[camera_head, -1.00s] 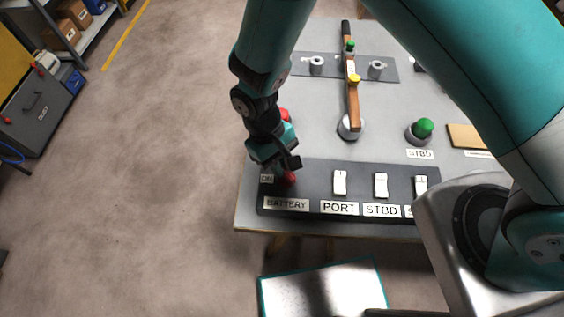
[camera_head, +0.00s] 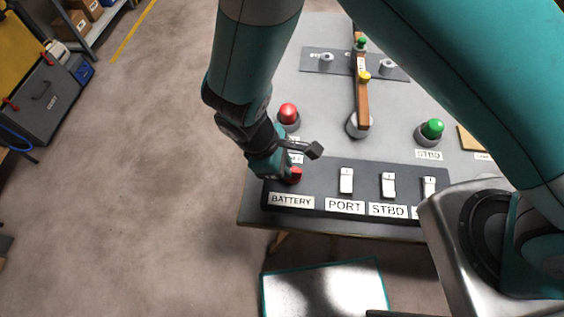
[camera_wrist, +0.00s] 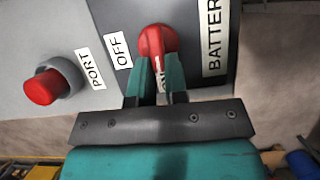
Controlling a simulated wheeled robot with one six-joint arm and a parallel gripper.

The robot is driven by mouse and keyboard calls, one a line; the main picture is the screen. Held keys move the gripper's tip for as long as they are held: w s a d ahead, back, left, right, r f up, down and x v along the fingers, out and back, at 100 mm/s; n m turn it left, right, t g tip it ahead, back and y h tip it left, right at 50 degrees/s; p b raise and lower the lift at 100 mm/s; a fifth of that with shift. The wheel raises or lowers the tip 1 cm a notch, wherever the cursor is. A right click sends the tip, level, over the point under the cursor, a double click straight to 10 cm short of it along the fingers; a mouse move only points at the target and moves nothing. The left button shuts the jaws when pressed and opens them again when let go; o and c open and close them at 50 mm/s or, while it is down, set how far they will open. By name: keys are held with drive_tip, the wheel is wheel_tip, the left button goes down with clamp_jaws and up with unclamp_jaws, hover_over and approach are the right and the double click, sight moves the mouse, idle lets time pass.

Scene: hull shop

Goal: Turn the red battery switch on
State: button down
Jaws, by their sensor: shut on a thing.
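The red battery switch (camera_head: 294,174) sits at the left end of the dark switch panel, above the BATTERY label (camera_head: 291,201). In the wrist view the red switch (camera_wrist: 156,44) has a round hub and a handle that reaches down between my fingers. An OFF label (camera_wrist: 121,50) lies left of the hub; an ON label (camera_wrist: 161,76) is partly hidden below the handle. My gripper (camera_wrist: 158,75) is shut on the switch handle, with one teal finger on each side. In the head view my gripper (camera_head: 284,171) covers part of the switch.
White PORT (camera_head: 346,181) and STBD (camera_head: 388,185) rocker switches stand to the right on the panel. A green button (camera_head: 432,129) is beyond.

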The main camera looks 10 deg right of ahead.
idle(0.4)
drive_tip(key=c, duration=1.1)
unclamp_jaws()
drive_tip(key=shift+c, duration=0.2)
drive_tip(key=b+v, duration=0.2)
drive_tip(key=v, duration=1.5)
drive_tip(key=shift+r+b, duration=0.25)
drive_tip(key=shift+b, duration=0.05)
drive_tip(key=d+r+m+y, duration=0.35)
drive_tip(key=d+r, duration=0.45)
drive_tip(key=d, duration=0.3)
drive_tip(key=s+d+r+m+t+y, duration=0.1)
drive_tip(key=s+d+r+m+y, duration=0.3)
drive_tip(key=s, duration=0.4)
drive_tip(key=shift+s+d+r+y, duration=0.2)
drive_tip(key=shift+d+y, duration=0.35)
drive_tip(key=shift+d, duration=0.45)
